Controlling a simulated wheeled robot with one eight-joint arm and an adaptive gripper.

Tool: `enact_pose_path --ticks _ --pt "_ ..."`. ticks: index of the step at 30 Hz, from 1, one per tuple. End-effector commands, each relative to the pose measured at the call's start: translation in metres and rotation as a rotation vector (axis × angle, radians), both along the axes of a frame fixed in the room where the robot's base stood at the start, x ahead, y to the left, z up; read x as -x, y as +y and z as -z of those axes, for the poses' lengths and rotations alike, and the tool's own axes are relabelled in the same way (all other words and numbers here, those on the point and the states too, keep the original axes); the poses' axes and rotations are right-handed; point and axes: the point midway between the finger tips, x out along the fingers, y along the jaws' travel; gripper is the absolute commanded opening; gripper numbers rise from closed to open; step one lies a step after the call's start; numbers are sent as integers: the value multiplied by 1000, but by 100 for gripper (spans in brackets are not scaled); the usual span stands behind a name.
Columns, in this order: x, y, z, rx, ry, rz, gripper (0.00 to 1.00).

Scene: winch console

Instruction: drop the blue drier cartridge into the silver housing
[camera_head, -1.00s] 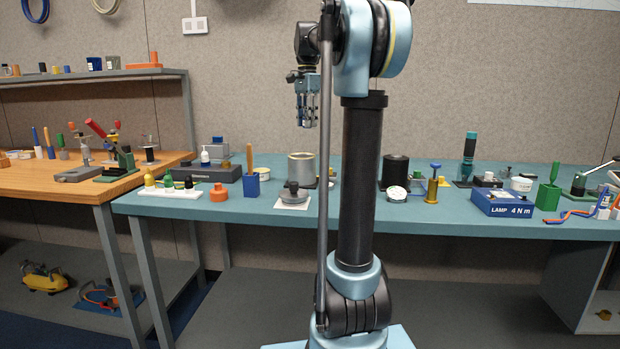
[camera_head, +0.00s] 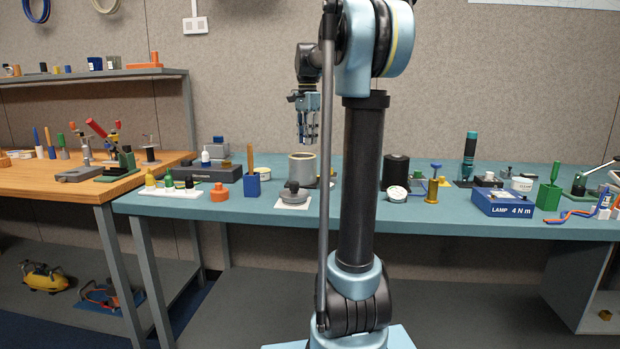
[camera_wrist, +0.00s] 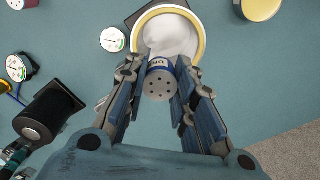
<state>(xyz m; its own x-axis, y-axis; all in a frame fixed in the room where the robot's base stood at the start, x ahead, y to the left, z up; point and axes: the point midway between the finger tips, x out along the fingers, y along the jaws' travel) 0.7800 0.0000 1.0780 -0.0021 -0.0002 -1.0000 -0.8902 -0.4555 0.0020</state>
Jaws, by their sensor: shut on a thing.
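My gripper (camera_wrist: 160,90) is shut on the blue drier cartridge (camera_wrist: 158,82), whose pale end with several small holes faces the wrist camera. In the wrist view the cartridge overlaps the near part of the opening of the silver housing (camera_wrist: 198,29), which has a yellowish rim and a pale inside. In the head view the silver housing (camera_head: 301,170) stands upright on the blue-green bench, and my gripper (camera_head: 306,141) points down just above it. The cartridge's lower end is hidden in the wrist view, so I cannot tell whether it is inside the rim.
A grey knobbed lid (camera_head: 293,196) lies on a white sheet in front of the housing. A black cylinder (camera_head: 396,171) stands to the right, beyond my arm. A blue block holding a wooden-handled tool (camera_head: 251,184) stands to the left. Bare bench (camera_head: 230,207) shows along the front.

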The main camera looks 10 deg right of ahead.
Motion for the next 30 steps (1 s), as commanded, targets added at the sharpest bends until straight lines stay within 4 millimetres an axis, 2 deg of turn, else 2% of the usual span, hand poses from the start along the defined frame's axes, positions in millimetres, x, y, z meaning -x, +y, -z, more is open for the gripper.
enact_pose_path --ticks 3,4,6,16,20,23,30 --pt "0 0 0 0 0 0 4" --pt "0 0 0 0 0 0 31" --pt "0 0 0 0 0 0 47" --pt "0 -1 0 0 0 1 48" --pt "0 -1 -6 0 0 2 48" --pt "-1 -1 -18 0 0 2 48" --pt "-1 -1 -61 0 0 2 48"
